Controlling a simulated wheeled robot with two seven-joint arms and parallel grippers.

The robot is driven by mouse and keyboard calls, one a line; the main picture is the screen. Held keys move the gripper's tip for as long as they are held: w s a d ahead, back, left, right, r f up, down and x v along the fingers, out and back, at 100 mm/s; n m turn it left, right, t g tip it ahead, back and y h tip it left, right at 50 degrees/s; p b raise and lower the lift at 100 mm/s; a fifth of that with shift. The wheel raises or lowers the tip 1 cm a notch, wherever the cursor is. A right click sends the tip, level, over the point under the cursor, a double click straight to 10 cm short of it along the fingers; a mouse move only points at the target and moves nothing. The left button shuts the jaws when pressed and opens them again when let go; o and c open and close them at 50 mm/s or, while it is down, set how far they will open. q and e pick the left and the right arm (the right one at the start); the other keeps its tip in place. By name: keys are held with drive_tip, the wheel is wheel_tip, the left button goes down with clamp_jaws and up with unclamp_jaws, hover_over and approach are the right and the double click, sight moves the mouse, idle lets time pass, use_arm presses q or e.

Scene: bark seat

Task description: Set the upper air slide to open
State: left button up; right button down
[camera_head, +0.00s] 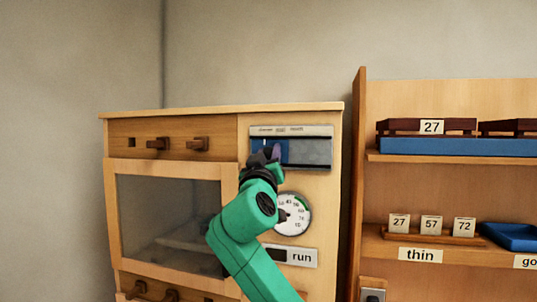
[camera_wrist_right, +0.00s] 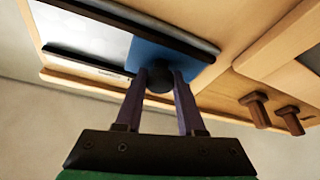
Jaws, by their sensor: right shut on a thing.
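The upper air slide (camera_head: 283,151) is a blue plate in a grey metal track (camera_head: 312,153) at the top right of the wooden cabinet. The blue plate covers the left part of the track, and the right part shows bare grey. My right gripper (camera_head: 268,155) is in front of the plate. In the right wrist view the slide's blue plate (camera_wrist_right: 185,62) carries a dark round knob (camera_wrist_right: 159,80), and my right gripper (camera_wrist_right: 160,85) is shut on that knob. Small labels above the track are too small to read. My left gripper is not in view.
Below the track are a round dial (camera_head: 293,215) and a "run" label (camera_head: 302,257). A glazed door (camera_head: 165,220) and brown knobs (camera_head: 197,143) are on the left. A shelf unit (camera_head: 360,180) with trays and number tags stands at the right.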

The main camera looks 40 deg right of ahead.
sight(283, 150)
idle(0.6)
drive_tip(key=shift+s+d+f, duration=0.1)
drive_tip(key=shift+s+f, duration=0.05)
drive_tip(key=s+b, duration=0.1)
drive_tip(key=s+d+b, duration=0.1)
drive_tip(key=shift+s+d+f+b, duration=0.2)
drive_tip(key=shift+d+b, duration=0.1)
drive_tip(key=s+d, duration=0.1)
drive_tip(key=s+d+b, duration=0.1)
drive_tip(key=s+d, duration=0.1)
drive_tip(key=s, duration=0.1)
drive_tip(key=shift+s+r, duration=0.1)
drive_tip(key=shift+r, duration=0.15)
drive_tip(key=shift+w+a, duration=0.15)
drive_tip(key=shift+w, duration=0.05)
drive_tip(key=c, duration=0.5)
unclamp_jaws()
drive_tip(key=shift+s+r, duration=0.1)
drive_tip(key=shift+s, duration=0.1)
drive_tip(key=shift+s+d, duration=0.1)
drive_tip(key=shift+d, duration=0.1)
